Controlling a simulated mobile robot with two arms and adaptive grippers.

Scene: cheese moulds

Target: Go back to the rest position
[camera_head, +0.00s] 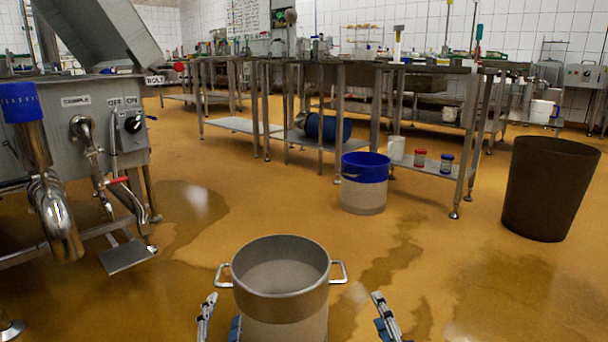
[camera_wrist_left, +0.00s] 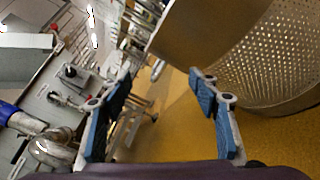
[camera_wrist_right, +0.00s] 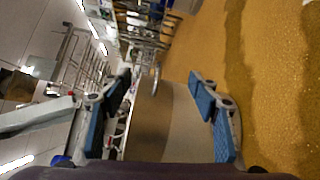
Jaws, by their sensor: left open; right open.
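A steel pot (camera_head: 280,312) with two side handles stands upright at the bottom centre of the head view, its lower part cut off by the frame. My left gripper (camera_head: 206,322) is beside it on the left, and my right gripper (camera_head: 384,318) is beside it on the right. Both look apart from the handles. In the left wrist view the left gripper (camera_wrist_left: 160,100) has its blue-padded fingers wide apart with nothing between them. In the right wrist view the right gripper (camera_wrist_right: 160,100) is also spread and empty, with a curved metal wall (camera_wrist_right: 150,120) beyond it.
A perforated metal surface (camera_wrist_left: 262,60) is close by in the left wrist view. A blue-rimmed bucket (camera_head: 363,195) stands ahead near a steel table (camera_head: 400,68). A dark bin (camera_head: 549,190) is at right, a grey machine (camera_head: 65,115) at left. Open floor lies between.

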